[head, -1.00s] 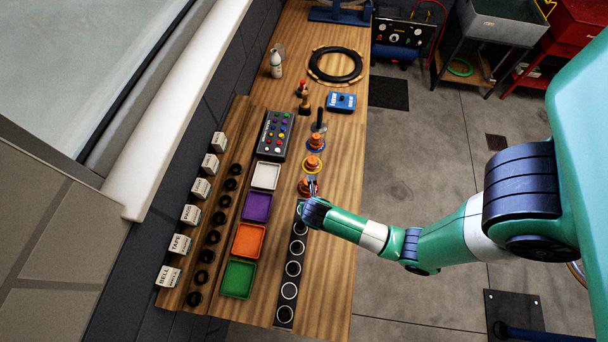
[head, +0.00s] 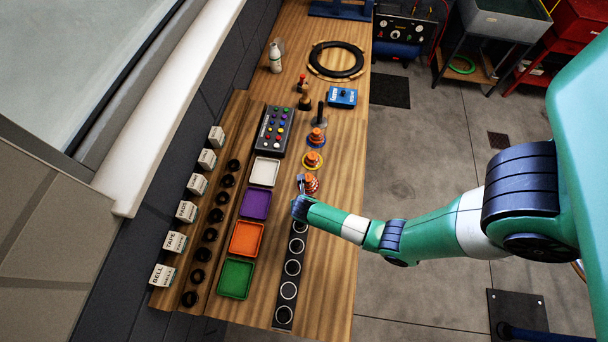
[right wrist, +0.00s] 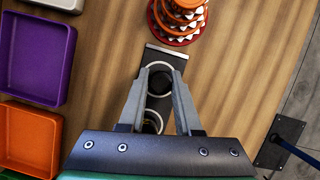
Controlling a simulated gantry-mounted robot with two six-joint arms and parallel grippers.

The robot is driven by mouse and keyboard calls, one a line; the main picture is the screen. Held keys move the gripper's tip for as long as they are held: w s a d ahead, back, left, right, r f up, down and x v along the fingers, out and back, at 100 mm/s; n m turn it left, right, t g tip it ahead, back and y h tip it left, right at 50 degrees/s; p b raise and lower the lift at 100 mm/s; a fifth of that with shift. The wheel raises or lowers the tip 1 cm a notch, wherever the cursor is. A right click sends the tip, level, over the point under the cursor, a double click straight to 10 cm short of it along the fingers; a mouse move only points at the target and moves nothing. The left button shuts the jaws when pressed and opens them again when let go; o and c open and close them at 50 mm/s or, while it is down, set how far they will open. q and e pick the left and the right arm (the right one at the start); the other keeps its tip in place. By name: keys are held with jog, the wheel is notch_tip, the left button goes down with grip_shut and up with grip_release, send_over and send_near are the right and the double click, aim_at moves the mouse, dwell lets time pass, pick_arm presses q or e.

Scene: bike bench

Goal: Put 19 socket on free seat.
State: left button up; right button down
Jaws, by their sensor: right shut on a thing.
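A black strip (head: 276,318) with a row of white-ringed round seats (head: 288,290) lies along the bench. My right gripper (head: 301,180) is over the far end of this strip, just left of the nearest orange stack. In the right wrist view its fingers (right wrist: 163,72) are shut on a small dark piece (right wrist: 160,83), which looks like a socket. A white ring (right wrist: 166,56) shows around and behind the fingertips. I cannot read a size on the piece, nor tell whether it touches the strip. My left gripper is not in view.
Orange stacks with toothed discs (right wrist: 182,15) stand just beyond the strip. Purple (head: 255,204), orange (head: 246,239) and green (head: 235,279) trays lie to its left. Several black rings (head: 209,234) line a wooden rail by labelled boxes. Bare wood lies right of the strip.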

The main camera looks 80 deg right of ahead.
jog(key=c, duration=0.6)
grip_release()
jog(key=shift+a+r+p, duration=0.15)
jog(key=shift+r+p, duration=0.2)
jog(key=shift+r, duration=0.15)
jog(key=p+v, duration=0.3)
jog(key=v, duration=0.8)
jog(key=shift+s+a, duration=0.1)
